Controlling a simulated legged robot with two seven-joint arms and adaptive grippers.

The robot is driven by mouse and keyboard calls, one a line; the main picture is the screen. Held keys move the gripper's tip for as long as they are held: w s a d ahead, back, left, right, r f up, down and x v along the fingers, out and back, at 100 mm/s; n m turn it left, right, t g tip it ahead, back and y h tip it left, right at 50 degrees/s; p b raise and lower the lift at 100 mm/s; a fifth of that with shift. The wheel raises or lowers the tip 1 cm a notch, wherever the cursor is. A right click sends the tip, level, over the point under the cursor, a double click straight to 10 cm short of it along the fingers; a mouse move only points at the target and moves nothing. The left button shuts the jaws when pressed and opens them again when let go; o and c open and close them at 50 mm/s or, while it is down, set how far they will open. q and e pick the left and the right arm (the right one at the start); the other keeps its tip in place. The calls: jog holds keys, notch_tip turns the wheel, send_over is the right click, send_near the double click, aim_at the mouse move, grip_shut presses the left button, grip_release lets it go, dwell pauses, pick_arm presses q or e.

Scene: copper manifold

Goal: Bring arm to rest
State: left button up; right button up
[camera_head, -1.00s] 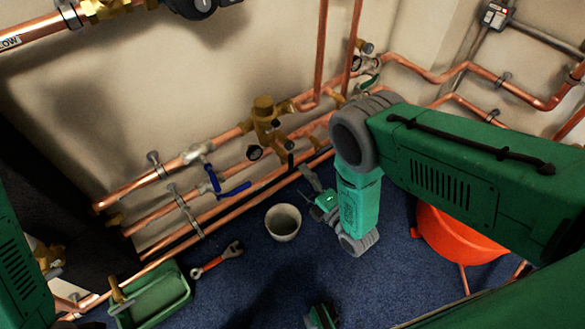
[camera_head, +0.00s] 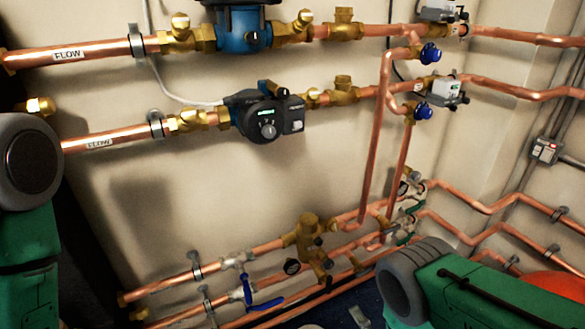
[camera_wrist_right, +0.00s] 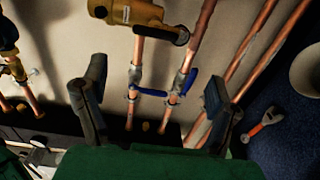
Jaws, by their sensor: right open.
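My right arm (camera_head: 450,290) enters the head view at the lower right, green with a grey joint, in front of the lower pipes. Pipes with blue-handled valves show beyond the gap. My left arm (camera_head: 28,240) stands at the left edge of the head view; its gripper is out of the picture.
Copper pipes (camera_head: 330,117) run along the wall with a black pump (camera_head: 268,125), a brass valve (camera_head: 308,235) and a blue valve handle (camera_head: 265,304). In the wrist view a wrench (camera_wrist_right: 266,122) and a pale bowl (camera_wrist_right: 307,72) are on the blue floor. An orange object (camera_head: 555,284) is partly hidden behind my right arm.

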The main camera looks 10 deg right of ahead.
jog(key=s+d+f+m+g+h, duration=0.1)
jog(key=s+d+m+g+h, duration=0.15)
jog(key=d+m+g, duration=0.35)
pick_arm(q)
jog(key=shift+r+p, duration=0.8)
jog(key=shift+r, duration=0.05)
pick_arm(e)
jog(key=s+r+m+g+h, duration=0.1)
jog(key=s+r+m+g, duration=0.1)
jog(key=s+m, duration=0.3)
jog(key=s+d+r+m+g+h, duration=0.1)
jog(key=s+m+g, duration=0.3)
jog(key=s, duration=0.5)
jog(key=s+d+r+m+g+h, duration=0.1)
jog(key=s+r+m+g, duration=0.3)
jog(key=s+m, duration=0.2)
jog(key=shift+s, duration=1.05)
jog(key=shift+w+f+h, duration=0.1)
jog(key=shift+h, duration=0.15)
